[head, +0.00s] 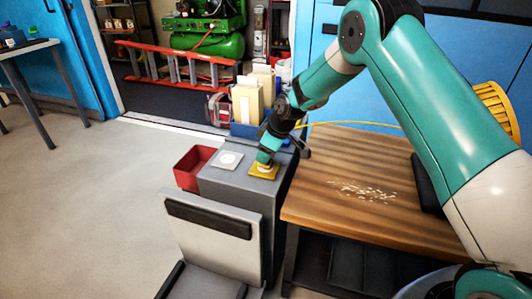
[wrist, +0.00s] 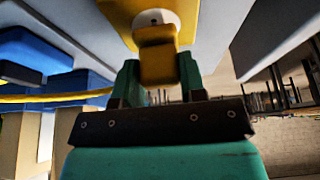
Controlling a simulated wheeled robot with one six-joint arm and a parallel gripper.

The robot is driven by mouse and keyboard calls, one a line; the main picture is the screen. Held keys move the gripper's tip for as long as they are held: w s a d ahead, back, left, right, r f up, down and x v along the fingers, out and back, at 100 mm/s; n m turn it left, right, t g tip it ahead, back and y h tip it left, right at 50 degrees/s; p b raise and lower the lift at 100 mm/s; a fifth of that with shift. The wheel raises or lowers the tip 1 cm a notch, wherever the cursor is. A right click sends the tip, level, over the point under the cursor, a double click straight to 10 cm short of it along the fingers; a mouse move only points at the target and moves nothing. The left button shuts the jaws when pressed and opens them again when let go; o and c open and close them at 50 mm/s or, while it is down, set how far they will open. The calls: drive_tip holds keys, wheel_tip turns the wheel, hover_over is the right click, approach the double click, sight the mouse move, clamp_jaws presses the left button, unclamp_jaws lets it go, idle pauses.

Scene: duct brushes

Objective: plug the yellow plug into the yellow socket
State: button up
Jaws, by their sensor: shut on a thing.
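My gripper (head: 265,158) points down over the yellow socket (head: 262,172) on top of a grey cabinet. In the wrist view, my two green fingers are shut on the yellow plug (wrist: 157,62). The yellow socket plate (wrist: 124,12), with its round white face, is right in front of the plug, which covers the lower part of that face. I cannot tell whether the plug is seated in the socket or just short of it. In the head view the plug is hidden by my gripper.
A second socket with a white plate (head: 228,159) sits left on the cabinet (head: 235,185). A yellow cable (head: 350,124) runs toward a yellow reel (head: 497,108). A red bin (head: 187,168) is at left. The wooden table (head: 330,160) bears small pale bits (head: 362,192).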

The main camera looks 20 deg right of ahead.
drive_tip(key=shift+f+b, duration=0.35)
drive_tip(key=shift+f, duration=0.25)
drive_tip(key=o, duration=1)
drive_tip(key=shift+c, duration=0.2)
drive_tip(key=shift+r, duration=0.1)
drive_tip(key=p+v, duration=0.1)
drive_tip(key=v, duration=1.6)
drive_tip(key=shift+r, duration=0.2)
